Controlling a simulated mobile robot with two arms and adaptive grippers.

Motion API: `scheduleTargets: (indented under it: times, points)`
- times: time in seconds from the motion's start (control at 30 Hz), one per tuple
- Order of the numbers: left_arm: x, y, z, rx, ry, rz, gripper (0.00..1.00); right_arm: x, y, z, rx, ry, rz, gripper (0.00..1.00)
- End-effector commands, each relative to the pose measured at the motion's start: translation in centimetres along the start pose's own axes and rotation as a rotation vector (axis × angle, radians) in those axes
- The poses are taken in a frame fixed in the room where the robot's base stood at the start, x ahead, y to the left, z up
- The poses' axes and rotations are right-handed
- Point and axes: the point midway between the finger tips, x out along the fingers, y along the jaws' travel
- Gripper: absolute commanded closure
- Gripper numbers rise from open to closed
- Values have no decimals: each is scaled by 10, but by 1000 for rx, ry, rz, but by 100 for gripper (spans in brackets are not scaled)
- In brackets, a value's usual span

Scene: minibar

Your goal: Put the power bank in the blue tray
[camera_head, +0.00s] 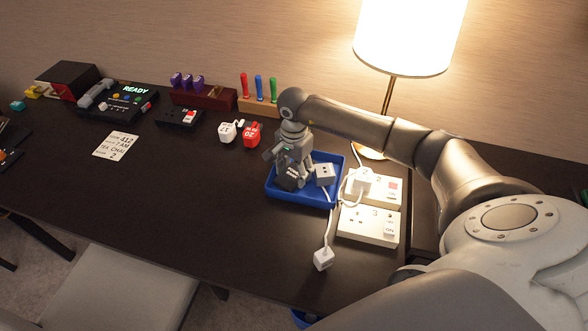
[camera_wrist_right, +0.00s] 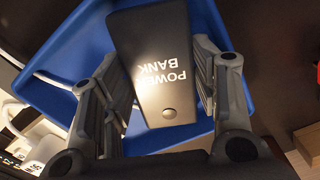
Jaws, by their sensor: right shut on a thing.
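My right gripper (camera_head: 287,172) reaches down over the blue tray (camera_head: 303,199) from above. It is shut on the black power bank (camera_head: 287,182), whose dark end shows below the fingers. In the right wrist view the power bank (camera_wrist_right: 155,70) lies between the two fingers (camera_wrist_right: 160,105), with its white "POWER BANK" lettering visible. The tray (camera_wrist_right: 60,75) lies behind it there. I cannot tell whether the power bank touches the tray floor. My left gripper is not in view.
A white adapter (camera_head: 325,173) with a cable sits in the tray's right part. White socket boxes (camera_head: 368,224) and a loose plug (camera_head: 323,258) lie to the right and front. White (camera_head: 227,132) and red (camera_head: 252,134) tagged items stand behind-left.

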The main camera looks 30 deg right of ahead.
Motion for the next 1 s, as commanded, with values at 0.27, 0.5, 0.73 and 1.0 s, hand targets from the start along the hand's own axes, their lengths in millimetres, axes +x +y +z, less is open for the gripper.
scheduleTargets:
  times: [0.27, 0.5, 0.73, 1.0]
  points:
    - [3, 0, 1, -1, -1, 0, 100, 3, 0, 0, 0, 0, 1, 36]
    - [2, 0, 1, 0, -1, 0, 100, 2, 0, 0, 0, 0, 1, 36]
    - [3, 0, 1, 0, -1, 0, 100, -23, -1, -1, -1, 2, -4, 36]
    - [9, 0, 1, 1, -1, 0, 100, -82, -1, 0, 0, 1, -4, 36]
